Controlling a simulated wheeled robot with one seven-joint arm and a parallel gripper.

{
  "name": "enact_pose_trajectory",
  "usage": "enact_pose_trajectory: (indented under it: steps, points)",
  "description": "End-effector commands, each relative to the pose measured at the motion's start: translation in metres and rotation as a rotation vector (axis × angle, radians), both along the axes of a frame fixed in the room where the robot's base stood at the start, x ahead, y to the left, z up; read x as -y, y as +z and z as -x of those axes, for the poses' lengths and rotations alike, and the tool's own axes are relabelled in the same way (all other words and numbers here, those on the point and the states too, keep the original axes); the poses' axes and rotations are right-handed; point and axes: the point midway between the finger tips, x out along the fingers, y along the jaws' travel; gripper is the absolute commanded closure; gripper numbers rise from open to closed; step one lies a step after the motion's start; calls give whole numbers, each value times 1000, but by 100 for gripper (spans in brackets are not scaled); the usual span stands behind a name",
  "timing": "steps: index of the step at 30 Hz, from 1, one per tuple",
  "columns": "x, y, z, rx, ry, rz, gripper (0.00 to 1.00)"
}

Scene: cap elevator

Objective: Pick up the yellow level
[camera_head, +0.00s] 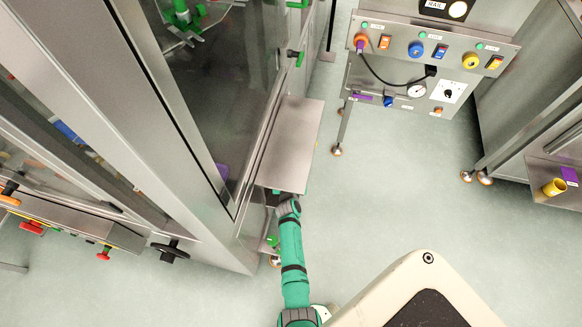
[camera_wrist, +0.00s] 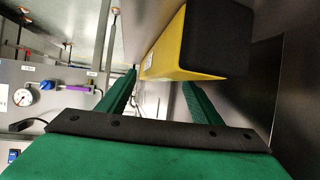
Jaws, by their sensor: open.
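In the head view my green arm reaches up to a steel shelf on the machine's side, and my gripper and the level are hidden there.
The steel shelf (camera_head: 291,145) juts from the machine beside my arm. A control panel stand (camera_head: 425,62) with knobs and a gauge stands at the upper right. A yellow cup (camera_head: 553,187) sits on a shelf at the far right. The floor between is clear.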

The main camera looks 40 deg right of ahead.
Motion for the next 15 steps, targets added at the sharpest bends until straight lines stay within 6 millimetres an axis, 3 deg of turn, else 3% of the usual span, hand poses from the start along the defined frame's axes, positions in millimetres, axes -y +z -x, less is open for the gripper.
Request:
enact_pose_trajectory:
  steps: [8, 15]
  points:
    - [1, -1, -1, -1, 0, -1, 43]
    - [1, -1, 0, -1, 0, 0, 100]
